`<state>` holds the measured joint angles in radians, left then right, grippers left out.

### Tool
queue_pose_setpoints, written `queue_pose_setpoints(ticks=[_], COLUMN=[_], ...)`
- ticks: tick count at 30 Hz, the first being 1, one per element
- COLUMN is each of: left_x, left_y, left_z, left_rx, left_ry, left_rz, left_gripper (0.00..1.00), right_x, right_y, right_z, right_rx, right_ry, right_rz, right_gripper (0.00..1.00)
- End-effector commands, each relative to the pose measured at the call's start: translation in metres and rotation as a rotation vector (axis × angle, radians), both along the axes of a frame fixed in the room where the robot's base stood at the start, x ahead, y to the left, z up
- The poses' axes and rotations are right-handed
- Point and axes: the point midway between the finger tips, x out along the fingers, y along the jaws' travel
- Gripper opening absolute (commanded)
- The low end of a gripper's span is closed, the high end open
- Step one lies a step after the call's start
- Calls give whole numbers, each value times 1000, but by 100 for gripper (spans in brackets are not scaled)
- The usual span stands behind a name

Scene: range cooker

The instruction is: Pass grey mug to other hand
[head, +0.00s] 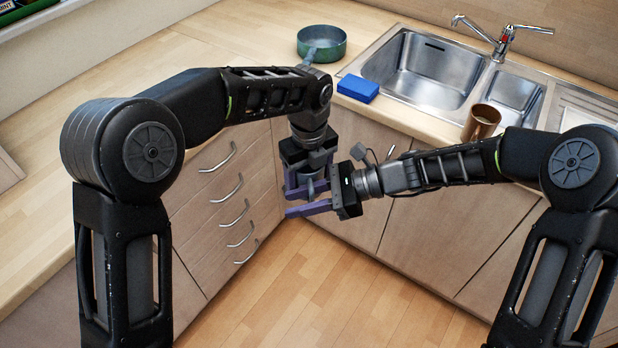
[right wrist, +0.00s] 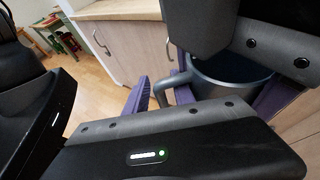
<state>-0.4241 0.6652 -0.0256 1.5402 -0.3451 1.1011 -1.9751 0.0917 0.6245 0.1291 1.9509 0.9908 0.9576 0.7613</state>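The grey mug (right wrist: 215,84) shows in the right wrist view, with its rim under my left gripper's body and its handle toward the left of the picture. In the head view only a small part of the mug (head: 309,186) shows between the grippers. My left gripper (head: 305,187) points down with its purple fingers on opposite sides of the mug, and appears shut on it. My right gripper (head: 297,202) comes in from the right at mug height. Its purple fingers are apart, one close beside the handle. Contact there is hidden.
A green pan (head: 322,43), a blue sponge-like block (head: 358,88) and a brown mug (head: 482,122) stand on the counter around the steel sink (head: 425,72). Drawer handles (head: 232,188) jut out behind the grippers. Open floor (head: 310,290) lies below.

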Motion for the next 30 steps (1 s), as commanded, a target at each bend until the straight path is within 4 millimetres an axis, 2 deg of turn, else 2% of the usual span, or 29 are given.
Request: queue_pose_setpoints(ticks=[8,13,16,18,30], left_x=[-2,-2,-2,-2,-1], left_y=[-1,-1,-1,0,0], left_z=[0,0,0,0,0], left_rx=[-1,0,0,1,1], left_ry=[4,5,5,4,3], left_rz=[-2,-2,-2,-1,-1], left_gripper=[13,13,13,0,0], right_x=[3,4,6,7,13], right_y=[-6,-24,-40,-54,-139], right_z=[-1,-2,-4,-5,-12], right_rx=[-2,-3,-4,-4,-4], right_ry=[-1,0,0,-1,0], right_rz=[-20,-70,-117,-155,-404], right_gripper=[36,36,36,36,36])
